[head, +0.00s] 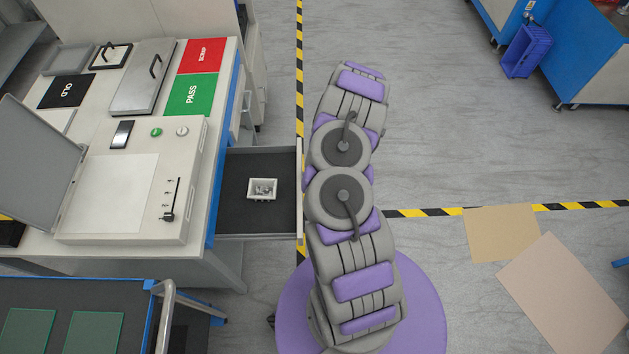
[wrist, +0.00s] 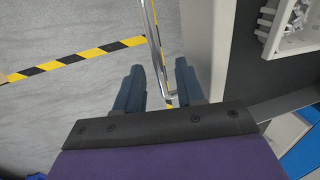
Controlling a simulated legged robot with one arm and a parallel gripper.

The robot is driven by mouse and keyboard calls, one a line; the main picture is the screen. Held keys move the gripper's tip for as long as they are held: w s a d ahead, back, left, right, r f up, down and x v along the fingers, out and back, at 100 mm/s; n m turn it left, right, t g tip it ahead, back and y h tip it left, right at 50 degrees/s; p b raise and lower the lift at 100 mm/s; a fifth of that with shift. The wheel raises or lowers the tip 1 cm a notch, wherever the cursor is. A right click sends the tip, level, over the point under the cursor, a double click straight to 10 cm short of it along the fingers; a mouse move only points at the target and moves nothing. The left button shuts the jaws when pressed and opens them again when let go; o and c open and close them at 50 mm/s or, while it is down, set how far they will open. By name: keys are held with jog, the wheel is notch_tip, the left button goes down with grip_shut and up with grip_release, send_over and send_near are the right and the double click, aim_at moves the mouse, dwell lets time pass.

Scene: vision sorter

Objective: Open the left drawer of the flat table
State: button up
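The drawer (head: 235,215) on the near part of the table's right side stands pulled out, with its dark inside showing. A small white tray (head: 263,198) of grey parts lies in it. In the wrist view, the drawer's pale front panel (wrist: 203,40) is right of centre, and the tray (wrist: 275,42) shows at the upper right. A thin metal handle (wrist: 152,30) runs down between the two dark fingers of my gripper (wrist: 160,85). The fingers are apart, with a gap visible beside the handle. In the head view my arm hides the gripper and handle.
The flat table (head: 228,130) carries a device with a raised lid, a metal box, and red and green pads. A dark-topped cart (head: 130,290) stands at the lower left. Cardboard sheets (head: 560,290) lie on the floor at right. Grey floor right of my arm is mostly clear.

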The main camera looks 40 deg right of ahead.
notch_tip(320, 180, up, 17)
jog(key=s+d+p, duration=0.2)
jog(key=p, duration=0.1)
jog(key=shift+d+p, duration=0.4)
jog(key=shift+w, duration=0.1)
jog(key=s+a+r+n+g, duration=0.1)
jog(key=s+a+r+n, duration=0.1)
jog(key=a+r, duration=0.7)
jog(key=s+a+r+n, duration=0.2)
jog(key=a+r, duration=0.6)
jog(key=r, duration=0.3)
jog(key=s+a+r+n, duration=0.1)
jog(key=s+a+r, duration=0.1)
jog(key=s+r, duration=0.2)
jog(key=s+a+r+n+g+h, duration=0.1)
jog(key=s+a+r, duration=0.2)
jog(key=s, duration=0.7)
jog(key=s+a+r+n+g, duration=0.1)
jog(key=s+a+r, duration=0.2)
jog(key=s+r, duration=0.2)
jog(key=shift+s+a+r+h, duration=0.15)
jog(key=shift+s+a+h, duration=0.2)
jog(key=shift+s, duration=0.85)
